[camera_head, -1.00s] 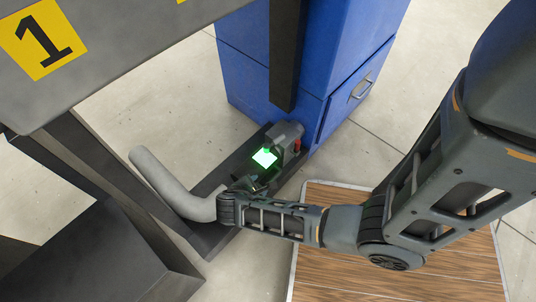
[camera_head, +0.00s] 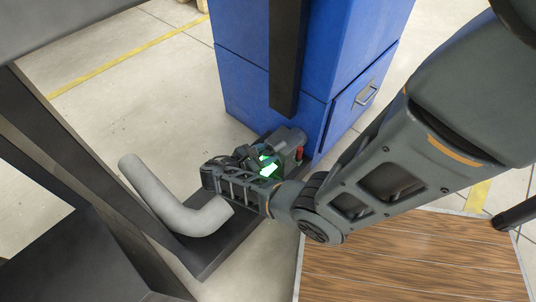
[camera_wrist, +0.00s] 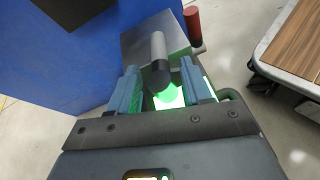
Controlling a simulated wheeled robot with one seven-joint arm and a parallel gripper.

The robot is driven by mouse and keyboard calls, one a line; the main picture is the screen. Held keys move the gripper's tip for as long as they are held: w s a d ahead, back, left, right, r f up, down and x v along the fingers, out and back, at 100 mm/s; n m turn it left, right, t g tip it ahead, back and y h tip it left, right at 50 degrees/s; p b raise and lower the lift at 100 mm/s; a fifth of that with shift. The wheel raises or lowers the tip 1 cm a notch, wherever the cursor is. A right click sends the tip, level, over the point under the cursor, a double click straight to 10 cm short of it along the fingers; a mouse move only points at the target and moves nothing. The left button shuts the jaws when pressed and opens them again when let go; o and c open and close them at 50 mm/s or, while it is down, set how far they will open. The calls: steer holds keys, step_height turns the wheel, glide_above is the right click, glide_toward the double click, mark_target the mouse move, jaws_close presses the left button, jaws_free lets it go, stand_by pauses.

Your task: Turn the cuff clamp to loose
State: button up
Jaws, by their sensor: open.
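A bent grey pipe (camera_head: 172,205) lies left of my wrist on the dark base (camera_head: 210,252). The blue cabinet (camera_head: 240,70) and a dark post (camera_head: 287,60) stand close behind the device. A wood-topped platform (camera_head: 400,265) is at lower right; its edge shows in the wrist view.

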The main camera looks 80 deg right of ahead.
steer(key=shift+s+d+f, duration=0.25)
steer(key=shift+s+d, duration=0.1)
steer(key=shift+d, duration=0.1)
jaws_close()
stand_by(0.3)
